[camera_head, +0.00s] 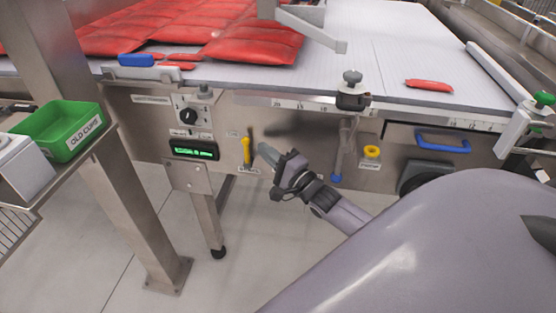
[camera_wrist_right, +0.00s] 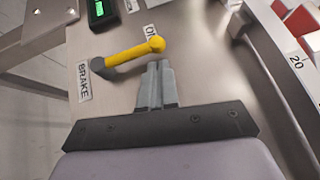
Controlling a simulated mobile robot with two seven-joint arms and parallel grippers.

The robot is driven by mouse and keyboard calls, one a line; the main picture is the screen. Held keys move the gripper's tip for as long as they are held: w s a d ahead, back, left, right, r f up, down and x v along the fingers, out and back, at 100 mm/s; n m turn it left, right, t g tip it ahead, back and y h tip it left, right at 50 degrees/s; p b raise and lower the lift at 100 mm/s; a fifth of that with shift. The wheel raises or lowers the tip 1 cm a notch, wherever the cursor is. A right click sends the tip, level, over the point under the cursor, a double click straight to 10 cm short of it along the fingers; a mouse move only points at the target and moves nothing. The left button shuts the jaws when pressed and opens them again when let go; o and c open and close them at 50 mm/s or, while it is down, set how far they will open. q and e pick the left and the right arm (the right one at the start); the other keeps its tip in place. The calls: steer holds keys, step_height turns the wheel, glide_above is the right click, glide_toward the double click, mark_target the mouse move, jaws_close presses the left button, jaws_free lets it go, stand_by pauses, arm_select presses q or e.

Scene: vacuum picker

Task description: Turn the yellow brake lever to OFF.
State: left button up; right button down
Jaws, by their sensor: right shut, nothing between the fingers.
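The yellow brake lever (camera_head: 246,151) is on the metal front panel, below the table edge, to the right of the green display. It also shows in the right wrist view (camera_wrist_right: 135,52), with a grey pivot end near the BRAKE label (camera_wrist_right: 84,82) and a round yellow knob near a second, partly readable label (camera_wrist_right: 151,31). My right gripper (camera_head: 264,150) is shut and empty, just right of the lever in the head view. In the right wrist view its fingertips (camera_wrist_right: 159,66) are close below the knob; I cannot tell whether they touch. My left gripper is not in view.
A black knob (camera_head: 188,116) and a green display (camera_head: 194,149) sit left of the lever. A yellow button (camera_head: 372,152) and a blue handle (camera_head: 442,140) are to the right. A table leg (camera_head: 209,212) stands below. Red packs (camera_head: 252,42) lie on the table.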

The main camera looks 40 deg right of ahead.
steer(key=shift+w+a+r, duration=0.1)
steer(key=shift+w+r, duration=0.05)
steer(key=shift+w, duration=0.85)
steer(key=shift+r, duration=0.1)
